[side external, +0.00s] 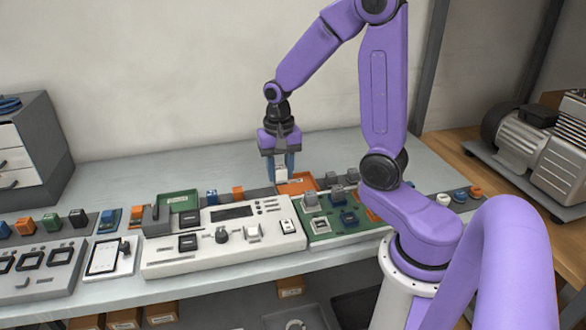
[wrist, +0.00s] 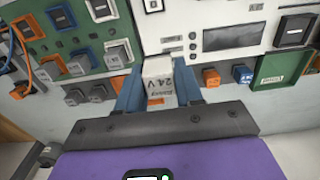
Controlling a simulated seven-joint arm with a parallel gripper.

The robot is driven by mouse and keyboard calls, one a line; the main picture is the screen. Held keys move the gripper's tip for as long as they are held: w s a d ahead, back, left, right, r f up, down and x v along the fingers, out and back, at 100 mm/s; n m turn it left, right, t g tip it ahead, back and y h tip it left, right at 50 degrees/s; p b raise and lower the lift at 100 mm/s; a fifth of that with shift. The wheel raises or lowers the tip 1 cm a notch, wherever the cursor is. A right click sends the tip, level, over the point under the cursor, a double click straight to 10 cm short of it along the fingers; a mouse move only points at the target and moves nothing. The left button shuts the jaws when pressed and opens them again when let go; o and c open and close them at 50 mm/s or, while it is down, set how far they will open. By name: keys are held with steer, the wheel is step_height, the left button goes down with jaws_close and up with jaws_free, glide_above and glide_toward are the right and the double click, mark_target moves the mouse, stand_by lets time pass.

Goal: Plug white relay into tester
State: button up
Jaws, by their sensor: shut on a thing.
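My gripper (side external: 280,178) is shut on a white relay (side external: 281,174), which it holds behind the tester's back edge in the side view. In the wrist view, the relay (wrist: 158,88) is a pale block marked "24 V" between my two blue fingers (wrist: 158,76). Its lower end is hard to make out. The tester (side external: 160,265) is a white sloped panel with a dark display, a knob, small buttons and dark and white square fittings. In the wrist view the tester (wrist: 185,17) lies beyond the relay, at the top. I cannot tell whether the relay touches anything.
A green circuit board (side external: 318,237) with modules adjoins the tester's right end. An orange tray (side external: 298,183) and green tray (side external: 178,200) lie behind, with several small coloured relays (wrist: 210,77) in a row. A drawer cabinet (side external: 30,150) stands left. The back of the bench is clear.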

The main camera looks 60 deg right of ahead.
steer(key=w+a, duration=0.7)
steer(key=a, duration=0.2)
glide_above(188, 242)
steer(key=shift+f, duration=3.3)
steer(key=shift+f, duration=0.9)
steer(key=o, duration=1.1)
steer(key=shift+o, duration=1.7)
